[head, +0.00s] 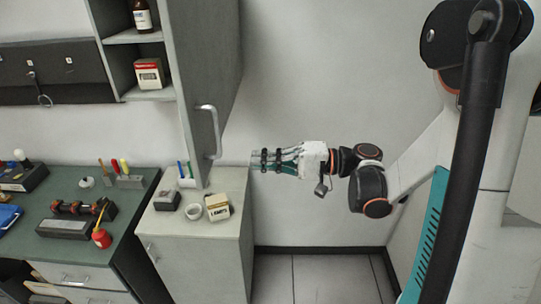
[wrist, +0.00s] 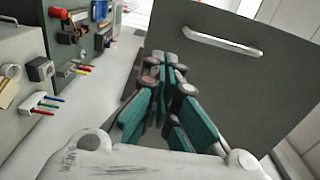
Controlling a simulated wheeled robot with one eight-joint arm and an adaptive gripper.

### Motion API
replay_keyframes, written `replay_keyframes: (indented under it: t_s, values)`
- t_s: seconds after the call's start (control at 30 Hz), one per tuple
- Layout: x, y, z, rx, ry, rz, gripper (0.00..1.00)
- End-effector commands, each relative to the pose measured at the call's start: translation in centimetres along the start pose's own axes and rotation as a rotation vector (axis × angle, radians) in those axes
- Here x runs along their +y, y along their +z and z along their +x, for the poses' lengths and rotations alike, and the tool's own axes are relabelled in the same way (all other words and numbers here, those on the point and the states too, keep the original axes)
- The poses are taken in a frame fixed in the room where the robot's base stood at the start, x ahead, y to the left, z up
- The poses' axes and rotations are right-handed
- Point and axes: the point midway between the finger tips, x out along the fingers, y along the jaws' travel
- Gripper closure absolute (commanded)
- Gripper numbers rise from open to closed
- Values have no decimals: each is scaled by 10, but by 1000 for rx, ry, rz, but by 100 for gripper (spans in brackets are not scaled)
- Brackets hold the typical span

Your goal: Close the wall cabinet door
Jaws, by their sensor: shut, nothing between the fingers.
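The wall cabinet (head: 112,38) is at the upper left of the head view, with its shelves exposed. Its grey door (head: 196,60) stands open, swung out to the right of the shelves. A pale bar handle (head: 213,132) is on the door near its lower end. My gripper (head: 257,160) is right of the door, pointing left, shut and empty. In the wrist view, the door (wrist: 245,95) fills the right half with its handle (wrist: 222,42) at the top. My fingers (wrist: 163,72) overlap the door's left edge there; I cannot tell whether they touch it.
A bottle (head: 142,16) and a red-and-white box (head: 149,74) stand on the cabinet shelves. Below is a low cabinet (head: 200,240) with a small box (head: 217,207), a white ring (head: 193,212) and pens on top. A green workbench (head: 130,204) holds tools at left. Floor below my gripper is clear.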

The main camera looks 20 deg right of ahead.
Motion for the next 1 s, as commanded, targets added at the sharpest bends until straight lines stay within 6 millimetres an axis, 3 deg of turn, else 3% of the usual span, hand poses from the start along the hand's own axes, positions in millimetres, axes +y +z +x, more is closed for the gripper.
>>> replay_keyframes:
  t_s: [0.2,0.43,0.63,1.0]
  values:
    - [-2,1,45,-4,1,0,100]
    - [-2,1,80,-2,1,0,100]
    - [0,0,92,0,1,0,100]
    - [0,0,93,1,1,0,100]
